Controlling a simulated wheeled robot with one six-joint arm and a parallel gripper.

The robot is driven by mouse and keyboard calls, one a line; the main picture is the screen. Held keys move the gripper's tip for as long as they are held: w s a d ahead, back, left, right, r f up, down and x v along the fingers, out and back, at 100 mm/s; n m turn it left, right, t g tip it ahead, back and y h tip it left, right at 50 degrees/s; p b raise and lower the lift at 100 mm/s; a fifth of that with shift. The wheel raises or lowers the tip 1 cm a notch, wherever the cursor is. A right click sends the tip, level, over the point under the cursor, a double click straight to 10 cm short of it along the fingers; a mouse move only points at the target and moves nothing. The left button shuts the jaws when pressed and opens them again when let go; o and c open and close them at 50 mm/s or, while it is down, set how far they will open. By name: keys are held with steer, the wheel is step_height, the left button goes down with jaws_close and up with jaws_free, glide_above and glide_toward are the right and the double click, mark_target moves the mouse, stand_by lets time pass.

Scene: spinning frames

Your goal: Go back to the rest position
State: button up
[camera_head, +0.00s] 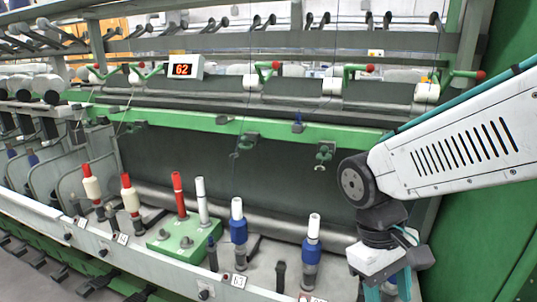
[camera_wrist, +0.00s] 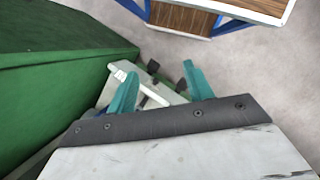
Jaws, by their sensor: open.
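My gripper (camera_head: 392,290) hangs at the lower right of the head view, at the end of my white arm, with its tips near or past the picture's lower edge. In the wrist view its two teal fingers (camera_wrist: 158,84) stand apart with nothing held between them. Behind the fingers is part of a pale frame with small dark parts. In the head view the gripper is to the right of a blue bobbin with a white tube (camera_head: 312,232).
A green machine panel (camera_head: 490,200) stands close on the right; it also shows in the wrist view (camera_wrist: 60,75). Bobbins and a green block (camera_head: 184,240) with red and white tubes stand along the rail. A wood-topped table (camera_wrist: 185,18) stands beyond open grey floor (camera_wrist: 265,75).

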steer(key=s+d+r+m+t+y, duration=0.2)
steer(key=s+d+r+m+t, duration=0.2)
steer(key=s+d+r, duration=0.2)
steer(key=shift+s+d+r+m+t+y, duration=0.2)
steer(key=shift+d+r+m+t+y, duration=0.15)
steer(key=shift+r, duration=0.4)
